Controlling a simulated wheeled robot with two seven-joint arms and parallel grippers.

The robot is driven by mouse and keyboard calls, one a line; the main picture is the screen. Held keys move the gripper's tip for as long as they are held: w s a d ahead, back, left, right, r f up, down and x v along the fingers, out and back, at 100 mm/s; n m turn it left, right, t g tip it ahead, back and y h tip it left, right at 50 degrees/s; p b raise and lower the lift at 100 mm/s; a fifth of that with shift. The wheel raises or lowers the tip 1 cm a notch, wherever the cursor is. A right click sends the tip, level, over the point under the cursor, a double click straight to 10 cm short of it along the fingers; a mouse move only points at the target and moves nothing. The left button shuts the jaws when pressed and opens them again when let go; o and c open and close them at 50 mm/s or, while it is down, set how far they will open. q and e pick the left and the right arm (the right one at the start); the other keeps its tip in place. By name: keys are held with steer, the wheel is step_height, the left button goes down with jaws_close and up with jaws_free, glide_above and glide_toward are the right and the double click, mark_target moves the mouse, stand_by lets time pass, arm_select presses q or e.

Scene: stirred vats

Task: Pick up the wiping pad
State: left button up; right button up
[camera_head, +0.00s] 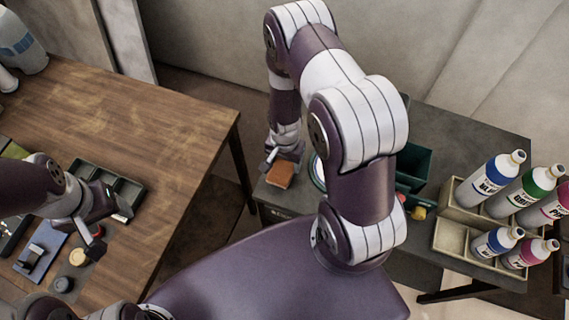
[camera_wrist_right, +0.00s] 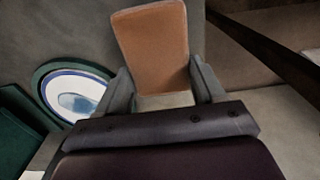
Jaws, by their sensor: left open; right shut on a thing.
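The wiping pad appears as an orange-brown block (camera_head: 281,174) near the left edge of the dark table. My right gripper (camera_head: 285,156) is shut on it. In the right wrist view the pad (camera_wrist_right: 152,45) sits between the two grey fingers and sticks out past their tips. I cannot tell whether the pad touches the table top. My left gripper (camera_head: 111,230) is open and empty above the wooden table at the left.
A round dish with a green rim and blue patch (camera_wrist_right: 77,96) lies beside the pad. The dark table (camera_head: 450,124) also bears a green bin (camera_head: 415,163) and a beige rack (camera_head: 452,236) of bottles. The wooden table (camera_head: 140,120) holds a compartment tray (camera_head: 128,190) and small items. A gap separates the tables.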

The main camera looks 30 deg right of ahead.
step_height(320, 180, up, 2)
steer(key=shift+w, duration=0.1)
steer(key=s+d+r, duration=0.7)
steer(key=s, duration=0.2)
steer(key=shift+s+d, duration=0.15)
steer(key=shift+s, duration=0.05)
